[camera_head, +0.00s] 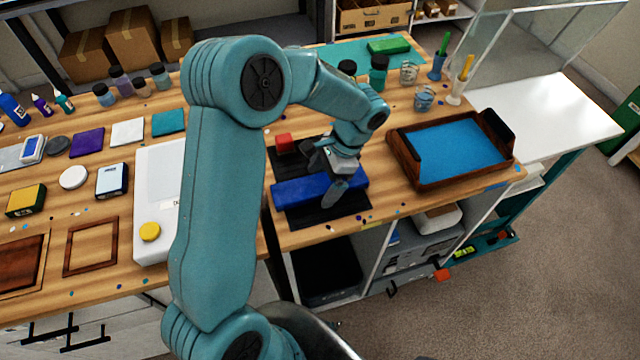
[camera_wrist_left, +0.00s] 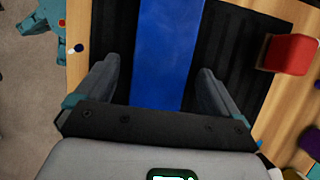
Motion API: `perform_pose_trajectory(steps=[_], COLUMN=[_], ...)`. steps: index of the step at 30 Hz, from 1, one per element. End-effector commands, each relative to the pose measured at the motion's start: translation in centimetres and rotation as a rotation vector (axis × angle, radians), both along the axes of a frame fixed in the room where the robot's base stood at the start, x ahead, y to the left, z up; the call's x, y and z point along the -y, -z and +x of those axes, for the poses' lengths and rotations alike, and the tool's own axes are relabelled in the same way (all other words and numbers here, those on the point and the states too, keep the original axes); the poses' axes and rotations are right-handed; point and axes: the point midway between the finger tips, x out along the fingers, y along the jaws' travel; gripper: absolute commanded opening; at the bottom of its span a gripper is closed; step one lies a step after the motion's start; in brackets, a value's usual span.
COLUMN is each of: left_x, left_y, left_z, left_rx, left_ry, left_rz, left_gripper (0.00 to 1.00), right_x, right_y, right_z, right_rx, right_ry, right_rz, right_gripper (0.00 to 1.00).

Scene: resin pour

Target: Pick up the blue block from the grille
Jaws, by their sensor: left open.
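The blue block (camera_head: 290,190) is a long bar lying on the black grille (camera_head: 330,212) near the front edge of the bench. My left gripper (camera_head: 325,172) is over the block, pointing down. In the left wrist view the block (camera_wrist_left: 168,50) runs lengthwise between the two open fingers of the gripper (camera_wrist_left: 155,85), with a gap on each side. The dark ribbed grille (camera_wrist_left: 228,40) shows on both sides of it. My right gripper is not in view.
A wooden tray with a blue sheet (camera_head: 400,150) stands to the right. A white device with a yellow knob (camera_head: 150,232) is on the left. Cups stand behind.

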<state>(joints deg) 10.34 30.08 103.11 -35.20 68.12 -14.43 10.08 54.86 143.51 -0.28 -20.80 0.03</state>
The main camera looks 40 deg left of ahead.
Motion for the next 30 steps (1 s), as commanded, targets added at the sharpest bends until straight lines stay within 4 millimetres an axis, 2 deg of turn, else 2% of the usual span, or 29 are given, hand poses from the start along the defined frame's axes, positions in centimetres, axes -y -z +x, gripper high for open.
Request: perform_pose_trajectory(steps=[7, 14, 15, 24, 30], left_x=[-0.1, 0.0, 0.0, -0.1, -0.1], left_y=[0.2, 0.2, 0.2, 0.0, -2.1], left_z=[-0.1, -0.1, -0.1, -0.1, 0.0], left_rx=[-0.001, 0.000, -0.001, 0.000, 0.004], left_ry=[0.000, 0.000, 0.000, -0.001, -0.002], left_rz=[0.000, 0.000, 0.000, 0.000, 0.002], left_gripper=[0.96, 0.21, 0.18, 0.18, 0.18], right_x=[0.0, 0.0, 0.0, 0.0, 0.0], right_y=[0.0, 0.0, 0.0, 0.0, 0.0], right_z=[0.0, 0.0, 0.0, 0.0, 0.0], right_rx=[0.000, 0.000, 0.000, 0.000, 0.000], right_ry=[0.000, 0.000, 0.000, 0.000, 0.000], right_rz=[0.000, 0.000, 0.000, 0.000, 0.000], right_gripper=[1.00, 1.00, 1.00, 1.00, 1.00])
